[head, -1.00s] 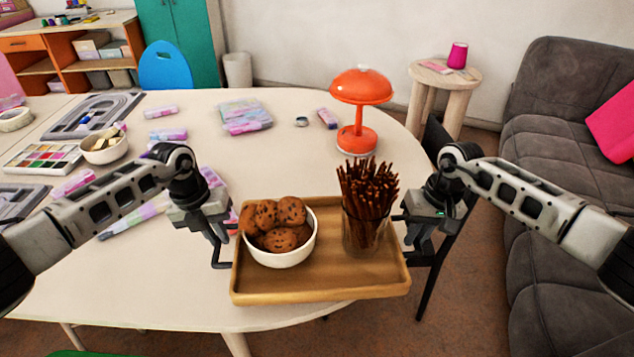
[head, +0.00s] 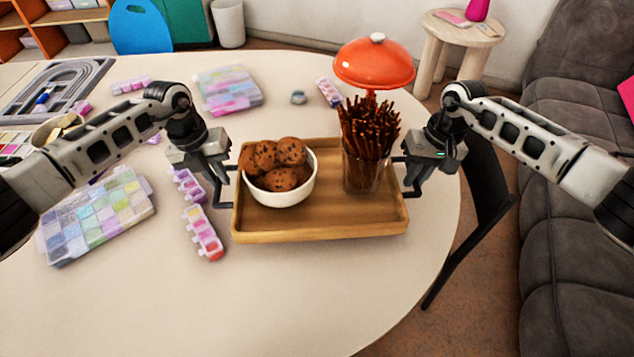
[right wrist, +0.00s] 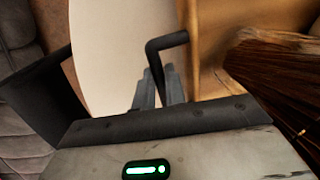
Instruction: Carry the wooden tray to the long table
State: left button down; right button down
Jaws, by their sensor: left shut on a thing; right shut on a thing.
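The wooden tray (head: 320,236) is level in the middle of the head view, in front of the orange lamp. It carries a white bowl (head: 282,193) of cookies on its left and a clear glass (head: 362,172) of dark pretzel sticks on its right.
The orange lamp (head: 374,64) stands just behind the tray. Pink bead boxes (head: 203,232) and a large bead case (head: 97,215) lie left of the tray. A black chair (head: 487,195) and a grey sofa (head: 565,190) are on the right. The front of the table is clear.

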pick_arm(q)
jog(key=shift+w+a+r, duration=0.1)
jog(key=shift+w, duration=0.2)
pick_arm(e)
jog(key=shift+w+d+r, duration=0.1)
jog(key=shift+w, duration=0.2)
pick_arm(q)
jog(key=shift+s, duration=0.1)
pick_arm(e)
jog(key=shift+s, duration=0.1)
